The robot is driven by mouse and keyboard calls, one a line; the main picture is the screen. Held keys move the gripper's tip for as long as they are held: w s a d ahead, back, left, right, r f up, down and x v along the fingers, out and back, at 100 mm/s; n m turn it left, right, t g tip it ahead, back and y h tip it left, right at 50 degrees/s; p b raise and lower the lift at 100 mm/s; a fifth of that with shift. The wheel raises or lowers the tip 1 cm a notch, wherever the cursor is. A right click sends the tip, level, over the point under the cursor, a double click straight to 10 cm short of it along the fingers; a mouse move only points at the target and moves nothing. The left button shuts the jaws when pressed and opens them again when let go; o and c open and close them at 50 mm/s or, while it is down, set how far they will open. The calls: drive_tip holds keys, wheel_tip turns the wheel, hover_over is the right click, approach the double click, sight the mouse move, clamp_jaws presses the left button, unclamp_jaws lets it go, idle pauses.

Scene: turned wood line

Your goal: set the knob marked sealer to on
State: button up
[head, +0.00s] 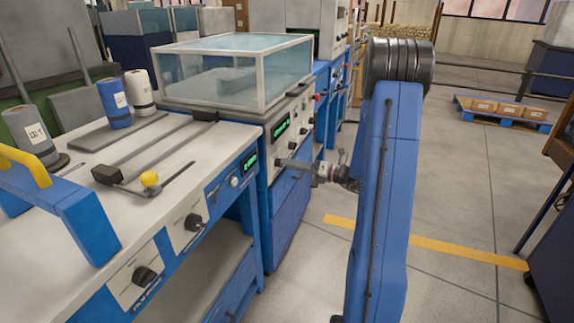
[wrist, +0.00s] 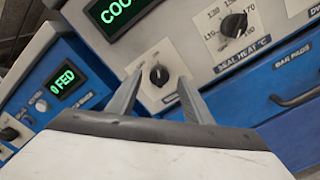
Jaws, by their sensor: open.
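A small dark knob (wrist: 159,74) on a pale plate shows in the wrist view on the front of the blue and grey machine (head: 287,195). Its markings are too small to read, so I cannot tell whether it is the sealer knob or how it is set. My gripper (wrist: 160,82) is open, its two fingertips on either side of the knob in the picture. I cannot tell whether they touch it. In the head view my gripper (head: 284,163) is at the machine's front panel and hides part of it.
A larger knob (wrist: 234,25) marked seal heat °C sits up and right of the small knob. A green display (wrist: 115,10) is above left. A drawer handle (wrist: 297,98) juts out at right. The table (head: 225,140) with more knobs stands at left.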

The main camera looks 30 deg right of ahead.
drive_tip(key=v, duration=1.5)
drive_tip(key=s+a+r+n+g, duration=0.25)
drive_tip(key=a+n+g, duration=0.2)
drive_tip(key=a, duration=0.35)
drive_tip(key=s+a+r+n+g, duration=0.1)
drive_tip(key=s+a+n+g, duration=0.2)
drive_tip(key=a+n, duration=0.45)
drive_tip(key=s+a+r+n+g, duration=0.1)
drive_tip(key=s+a+n+g, duration=0.25)
drive_tip(key=a, duration=0.65)
drive_tip(key=s+a+r+n+h, duration=0.2)
drive_tip(key=s+n+h, duration=0.3)
drive_tip(key=s+n, duration=0.3)
drive_tip(key=s+a+r+n+t+h, duration=0.1)
drive_tip(key=s+a+r+n+h, duration=0.1)
drive_tip(key=s+n+h, duration=0.4)
drive_tip(key=s+n, duration=0.3)
drive_tip(key=n, duration=0.4)
drive_tip(key=shift+r+n+t, duration=0.25)
drive_tip(key=shift+n+t, duration=0.05)
drive_tip(key=shift+n, duration=0.05)
